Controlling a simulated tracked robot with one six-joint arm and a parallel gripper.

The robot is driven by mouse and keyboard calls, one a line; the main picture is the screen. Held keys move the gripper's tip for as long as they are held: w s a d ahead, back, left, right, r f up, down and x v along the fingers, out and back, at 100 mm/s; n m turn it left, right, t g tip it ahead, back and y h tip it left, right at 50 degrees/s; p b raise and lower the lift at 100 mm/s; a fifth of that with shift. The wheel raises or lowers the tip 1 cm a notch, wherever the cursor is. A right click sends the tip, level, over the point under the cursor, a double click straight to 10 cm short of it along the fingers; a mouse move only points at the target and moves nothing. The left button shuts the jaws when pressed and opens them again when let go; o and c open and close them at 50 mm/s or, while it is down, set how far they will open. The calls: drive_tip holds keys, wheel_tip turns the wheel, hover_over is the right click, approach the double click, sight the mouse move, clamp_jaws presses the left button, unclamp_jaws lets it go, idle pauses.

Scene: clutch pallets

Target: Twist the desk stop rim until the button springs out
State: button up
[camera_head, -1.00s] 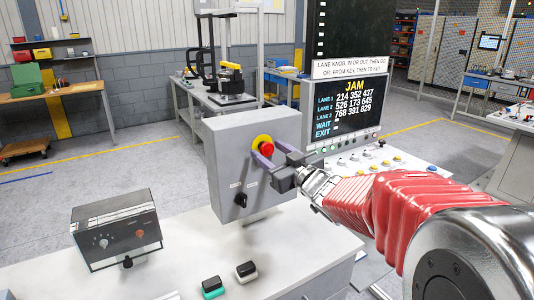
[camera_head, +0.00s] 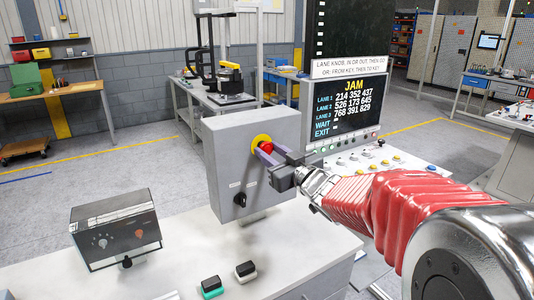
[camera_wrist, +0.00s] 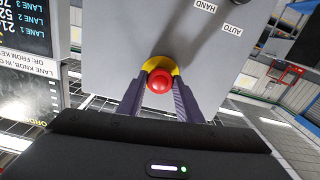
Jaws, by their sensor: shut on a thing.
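The desk stop is a red button (camera_head: 266,147) on a yellow rim (camera_head: 259,141), on the face of a grey box (camera_head: 230,160) on the desk. In the wrist view the red button (camera_wrist: 160,81) sits between the fingers, with the yellow rim (camera_wrist: 162,63) showing behind it. My gripper (camera_head: 265,150) is shut on the red button, one finger on each side. The fingertips reach close to the box face. Whether the button is in or out cannot be told.
A black selector (camera_head: 239,199) is lower on the same box. A small control box (camera_head: 117,230) stands at the left of the desk. Two push keys (camera_head: 212,287) lie in front. A screen (camera_head: 347,105) reading JAM stands behind, right of the grey box.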

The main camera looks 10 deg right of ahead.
drive_tip(key=shift+a, duration=0.15)
drive_tip(key=m, duration=0.3)
drive_tip(key=shift+m, duration=2)
drive_tip(key=o, duration=1)
drive_tip(key=shift+o, duration=0.2)
drive_tip(key=shift+s, duration=0.1)
